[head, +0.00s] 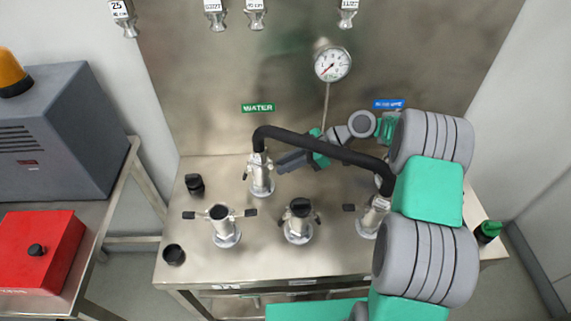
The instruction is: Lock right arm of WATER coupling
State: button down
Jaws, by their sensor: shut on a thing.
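The WATER coupling (261,180) is a silver fitting standing upright on the steel bench below the green WATER label (258,107). The end of a black hose (320,146) sits on top of it. My gripper (281,166) reaches in from the right, with its dark fingers at the right side of the coupling. It is shut on the coupling's right arm, which the fingers mostly hide. I cannot tell the arm's exact angle. The left arm is small and close to the body of the coupling.
The hose arches right to another coupling (371,218), partly behind my arm. Two unhosed couplings stand in front, left (224,232) and middle (299,228), with side arms. A gauge (332,64) is on the back panel. A red box (40,250) is on the left table.

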jog(key=shift+y+p, duration=0.5)
jog(key=shift+p, duration=0.3)
jog(key=shift+y+p, duration=0.3)
jog(key=shift+p, duration=0.45)
jog(key=shift+f+p, duration=0.1)
jog(key=shift+p, duration=0.4)
jog(key=shift+f+y, duration=0.3)
jog(key=shift+f, duration=0.05)
jog(key=c, duration=1.3)
grip_release()
jog(key=shift+f+b, duration=0.1)
jog(key=shift+b, duration=0.55)
